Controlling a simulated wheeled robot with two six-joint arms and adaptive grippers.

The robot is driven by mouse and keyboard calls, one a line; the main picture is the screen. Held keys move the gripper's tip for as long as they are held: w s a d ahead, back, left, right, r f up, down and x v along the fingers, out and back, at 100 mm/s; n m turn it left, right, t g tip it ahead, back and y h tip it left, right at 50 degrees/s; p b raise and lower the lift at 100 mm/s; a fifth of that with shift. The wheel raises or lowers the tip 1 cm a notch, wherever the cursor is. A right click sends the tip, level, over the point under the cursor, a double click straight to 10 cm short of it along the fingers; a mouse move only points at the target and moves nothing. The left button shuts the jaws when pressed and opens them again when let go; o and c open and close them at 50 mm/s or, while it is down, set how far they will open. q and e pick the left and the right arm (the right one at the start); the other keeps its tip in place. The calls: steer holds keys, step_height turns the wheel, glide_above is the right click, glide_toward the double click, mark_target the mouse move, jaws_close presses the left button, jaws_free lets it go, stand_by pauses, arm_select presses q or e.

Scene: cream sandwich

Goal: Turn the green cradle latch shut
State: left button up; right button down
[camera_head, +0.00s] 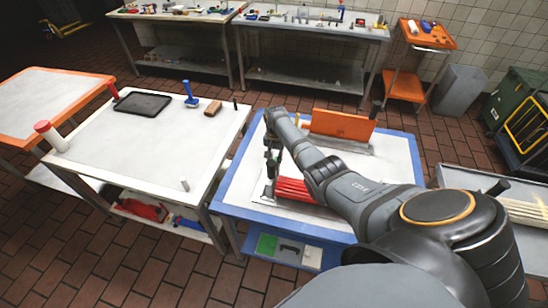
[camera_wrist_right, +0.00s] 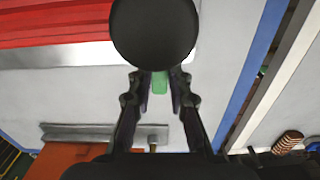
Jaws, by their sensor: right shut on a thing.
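In the wrist view, the green latch (camera_wrist_right: 160,82) shows as a small green piece between the two fingers of my right gripper (camera_wrist_right: 160,98). The fingers are shut on it. A large round black part (camera_wrist_right: 155,33) covers the area just beyond the fingertips and hides part of the latch. In the head view, my right gripper (camera_head: 272,165) points down at the left side of the blue-edged table (camera_head: 228,195), beside the red ribbed block (camera_head: 296,190). The latch cannot be made out there. My left gripper is not in view.
An orange panel (camera_head: 340,126) stands on a grey base behind my right arm. The white table (camera_head: 150,155) to the left holds a black tray (camera_head: 143,103), a blue tool (camera_head: 190,95) and a brown block (camera_head: 213,108). A gap separates the two tables.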

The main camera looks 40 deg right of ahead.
steer(key=shift+d+n, duration=0.1)
steer(key=shift+n, duration=0.3)
steer(key=c, duration=1.2)
jaws_free()
step_height(320, 180, up, 12)
